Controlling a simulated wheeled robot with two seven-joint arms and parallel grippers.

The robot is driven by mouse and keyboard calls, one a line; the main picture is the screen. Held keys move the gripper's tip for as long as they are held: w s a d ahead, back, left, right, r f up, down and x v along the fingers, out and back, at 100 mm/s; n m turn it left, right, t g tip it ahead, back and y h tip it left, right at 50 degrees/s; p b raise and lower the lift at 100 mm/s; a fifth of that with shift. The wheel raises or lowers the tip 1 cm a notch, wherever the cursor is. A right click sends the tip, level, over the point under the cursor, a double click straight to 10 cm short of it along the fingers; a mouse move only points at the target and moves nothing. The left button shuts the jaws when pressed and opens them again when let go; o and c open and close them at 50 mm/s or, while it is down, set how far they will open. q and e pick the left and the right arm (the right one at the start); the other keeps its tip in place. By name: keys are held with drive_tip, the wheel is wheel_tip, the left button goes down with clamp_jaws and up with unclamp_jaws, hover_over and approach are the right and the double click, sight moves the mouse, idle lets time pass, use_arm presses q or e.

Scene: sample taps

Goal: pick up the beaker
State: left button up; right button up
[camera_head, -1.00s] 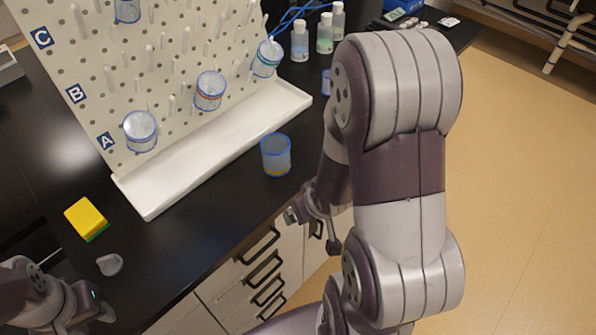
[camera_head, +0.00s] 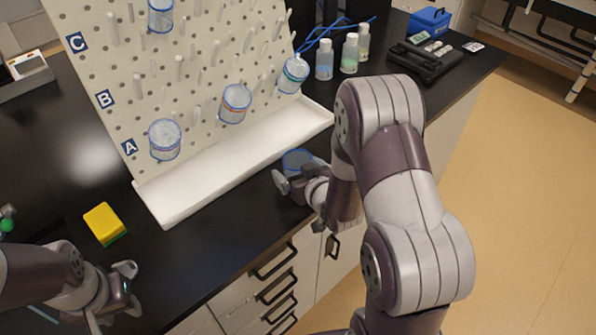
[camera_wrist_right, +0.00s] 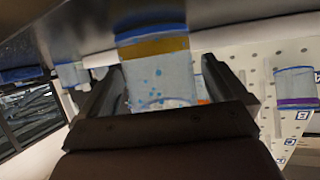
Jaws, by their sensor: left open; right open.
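The clear beaker with a blue rim (camera_head: 297,158) stands on the black bench in front of the white tray, partly hidden by my right gripper (camera_head: 298,178). In the right wrist view the beaker (camera_wrist_right: 160,72) sits between the two open fingers, with a yellow band at its base and blue specks on its wall. A gap shows beside it at the right finger; contact on the left side is unclear. My left gripper (camera_head: 112,297) is open and empty over the bench at the lower left.
A pegboard drying rack (camera_head: 190,75) holds several upturned beakers, with a white drip tray (camera_head: 235,165) below. A yellow sponge (camera_head: 104,222) lies to the left. Bottles (camera_head: 350,53) and a blue box (camera_head: 430,20) stand at the back. The bench front edge is close to my right gripper.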

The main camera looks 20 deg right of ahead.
sight(295, 152)
drive_tip(key=shift+x, duration=0.95)
drive_tip(key=shift+s, duration=0.2)
drive_tip(key=c, duration=1.1)
drive_tip(key=shift+w+r, duration=0.1)
drive_tip(key=shift+r, duration=0.4)
drive_tip(key=r, duration=0.2)
drive_tip(key=s+r, duration=0.1)
drive_tip(key=r, duration=0.1)
drive_tip(key=shift+d, duration=0.4)
drive_tip(key=s+d+r, duration=0.2)
drive_tip(key=s, duration=0.1)
drive_tip(key=s+d+r, duration=0.2)
drive_tip(key=s+d+r+p, duration=0.1)
drive_tip(key=s+d+r, duration=0.1)
drive_tip(key=s, duration=0.1)
drive_tip(key=shift+s, duration=0.35)
